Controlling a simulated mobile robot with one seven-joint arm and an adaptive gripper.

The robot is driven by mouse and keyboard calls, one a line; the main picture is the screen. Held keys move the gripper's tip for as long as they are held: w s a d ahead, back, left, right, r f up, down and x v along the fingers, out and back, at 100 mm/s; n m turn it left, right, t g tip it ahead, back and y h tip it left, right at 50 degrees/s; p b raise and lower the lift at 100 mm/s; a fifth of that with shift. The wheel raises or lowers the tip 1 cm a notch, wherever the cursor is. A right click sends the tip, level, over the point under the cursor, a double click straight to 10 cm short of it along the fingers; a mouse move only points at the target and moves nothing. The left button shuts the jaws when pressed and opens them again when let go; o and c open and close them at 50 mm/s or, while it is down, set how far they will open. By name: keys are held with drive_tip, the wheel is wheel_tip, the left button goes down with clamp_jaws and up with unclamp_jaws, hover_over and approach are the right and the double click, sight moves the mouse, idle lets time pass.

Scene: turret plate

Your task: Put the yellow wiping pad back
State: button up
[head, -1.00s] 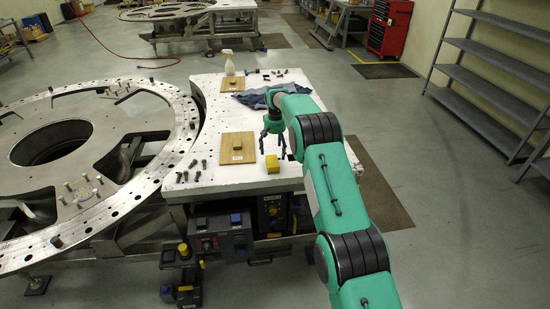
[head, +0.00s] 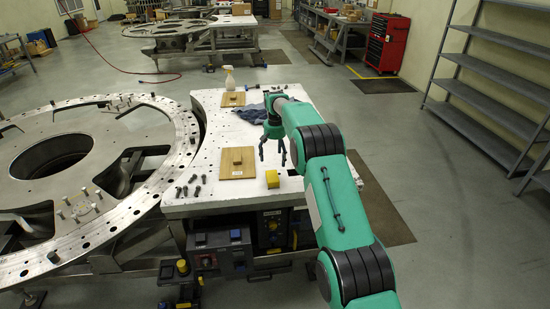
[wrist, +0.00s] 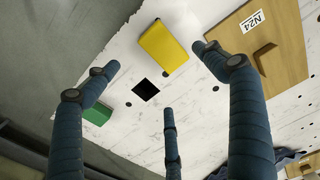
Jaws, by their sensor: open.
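The yellow wiping pad (head: 272,179) is a small block lying on the white table top, near its front edge. It also shows at the top centre of the wrist view (wrist: 163,46). My gripper (head: 273,158) is open and empty above the table, just beyond the pad in the head view. In the wrist view its three dark blue fingers (wrist: 159,75) are spread, with the pad showing past the two upper fingertips. The fingers appear apart from the pad. No marked resting place for the pad can be made out.
A wooden board (head: 238,168) with a small block lies left of the pad; its label reads N24. Dark bolts (head: 188,188) lie farther left. A blue cloth (head: 252,114) and spray bottle (head: 229,79) are behind.

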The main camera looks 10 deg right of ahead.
drive_tip(key=s+d+r+t, duration=0.1)
drive_tip(key=s+r, duration=0.8)
drive_tip(key=r, duration=0.5)
drive_tip(key=s+d+r+t, duration=0.1)
drive_tip(key=s+r, duration=0.8)
drive_tip(key=r, duration=0.6)
drive_tip(key=s+r, duration=0.6)
drive_tip(key=s, duration=0.5)
drive_tip(key=s+d+r+t, duration=0.1)
drive_tip(key=s+r, duration=0.1)
drive_tip(key=s, duration=0.9)
drive_tip(key=s+d+r+t, duration=0.1)
drive_tip(key=s, duration=1.1)
drive_tip(key=s+f, duration=0.4)
drive_tip(key=s, duration=0.5)
drive_tip(key=s+f+t, duration=0.1)
drive_tip(key=s+f, duration=0.3)
drive_tip(key=s, duration=0.6)
drive_tip(key=shift+t, duration=0.3)
